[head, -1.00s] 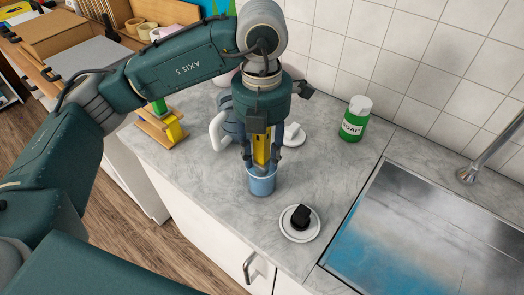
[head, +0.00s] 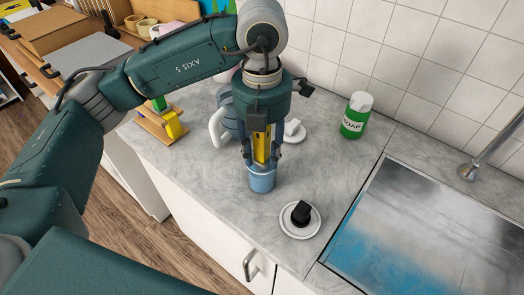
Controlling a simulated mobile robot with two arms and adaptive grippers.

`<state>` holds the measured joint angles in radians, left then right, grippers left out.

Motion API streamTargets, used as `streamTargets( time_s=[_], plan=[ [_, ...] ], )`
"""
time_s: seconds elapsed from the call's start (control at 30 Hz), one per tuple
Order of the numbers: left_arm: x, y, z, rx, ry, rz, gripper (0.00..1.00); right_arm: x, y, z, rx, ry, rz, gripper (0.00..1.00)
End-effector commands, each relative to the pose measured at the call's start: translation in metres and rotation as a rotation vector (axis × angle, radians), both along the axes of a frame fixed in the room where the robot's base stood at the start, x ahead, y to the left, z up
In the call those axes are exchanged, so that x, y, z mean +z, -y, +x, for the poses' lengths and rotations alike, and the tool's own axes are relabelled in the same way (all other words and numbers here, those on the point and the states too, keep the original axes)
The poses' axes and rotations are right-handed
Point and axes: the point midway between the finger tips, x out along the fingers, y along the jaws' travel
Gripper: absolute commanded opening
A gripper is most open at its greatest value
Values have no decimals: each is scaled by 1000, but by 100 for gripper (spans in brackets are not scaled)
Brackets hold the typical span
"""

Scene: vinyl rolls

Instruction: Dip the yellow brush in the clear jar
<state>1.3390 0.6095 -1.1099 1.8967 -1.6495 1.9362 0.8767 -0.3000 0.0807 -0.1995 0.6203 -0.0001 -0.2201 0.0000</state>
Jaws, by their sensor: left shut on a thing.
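My left gripper (head: 261,160) points straight down and is shut on the yellow brush (head: 261,146). The brush is upright between the fingers. Its lower end is hidden by the rim and the fingertips. The clear jar (head: 262,184), bluish and see-through, stands on the grey counter right below the gripper. The fingertips are at the jar's mouth, and the brush's lower end seems to be inside it. My right gripper is not in view.
A saucer with a black thing (head: 301,212) is in front right of the jar, and one with a white thing (head: 293,128) is behind. A wooden rack (head: 160,127) stands left. A green soap bottle (head: 355,116) and the sink (head: 430,235) are right.

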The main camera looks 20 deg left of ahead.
Motion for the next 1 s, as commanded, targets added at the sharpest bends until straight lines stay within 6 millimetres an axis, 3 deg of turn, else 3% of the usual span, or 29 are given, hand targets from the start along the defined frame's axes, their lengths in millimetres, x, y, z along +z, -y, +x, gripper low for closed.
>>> streamTargets(
  time_s=[0.37,1.0],
  plan=[
    [2,0,0,0,1,0,9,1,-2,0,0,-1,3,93],
    [45,0,0,0,0,0,9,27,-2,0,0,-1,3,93]
  ],
)
